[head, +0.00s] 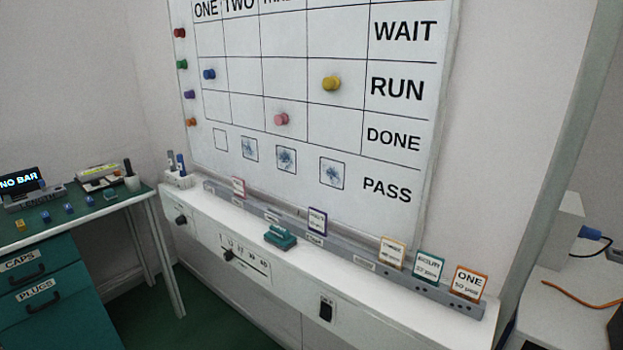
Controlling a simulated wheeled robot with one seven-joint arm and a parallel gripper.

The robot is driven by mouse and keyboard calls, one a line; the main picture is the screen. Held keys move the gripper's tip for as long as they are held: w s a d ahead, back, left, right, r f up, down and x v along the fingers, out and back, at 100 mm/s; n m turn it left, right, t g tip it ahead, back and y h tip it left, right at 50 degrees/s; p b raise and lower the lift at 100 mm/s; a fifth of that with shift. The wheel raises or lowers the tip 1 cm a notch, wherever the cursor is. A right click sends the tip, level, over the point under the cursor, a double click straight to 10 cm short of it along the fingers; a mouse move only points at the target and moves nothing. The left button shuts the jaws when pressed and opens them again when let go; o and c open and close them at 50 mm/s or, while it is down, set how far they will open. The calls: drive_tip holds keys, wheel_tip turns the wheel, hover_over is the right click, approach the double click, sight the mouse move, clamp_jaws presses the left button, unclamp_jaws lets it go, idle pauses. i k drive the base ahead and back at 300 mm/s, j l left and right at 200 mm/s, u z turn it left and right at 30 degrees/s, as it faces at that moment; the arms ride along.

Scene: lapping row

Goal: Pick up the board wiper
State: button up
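A small teal-green block with a darker top (280,236), which looks like the board wiper, lies on the white ledge (200,202) below the whiteboard. It sits near the ledge's front edge, in front of the grey rail, and nothing is on top of it. The whiteboard (235,105) hangs on the wall above, with a printed grid, coloured round magnets and several blue-smudged squares in its lower row. My gripper is not in the picture.
A grey rail (365,264) with several upright cards runs along the ledge. A pen holder (178,180) stands at its left end. A green-topped bench (88,222) with drawers and small items is at left. A white surface with an orange cable (570,297) is at right.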

sight(280, 238)
drive_tip(key=i, duration=0.55)
drive_tip(key=i+u, duration=0.45)
drive_tip(key=i+l+u, duration=0.2)
drive_tip(key=u, duration=0.3)
drive_tip(key=i+u, duration=0.1)
drive_tip(key=u, duration=0.15)
drive_tip(key=i+u, duration=0.1)
drive_tip(key=u, duration=0.2)
drive_tip(key=i, duration=0.4)
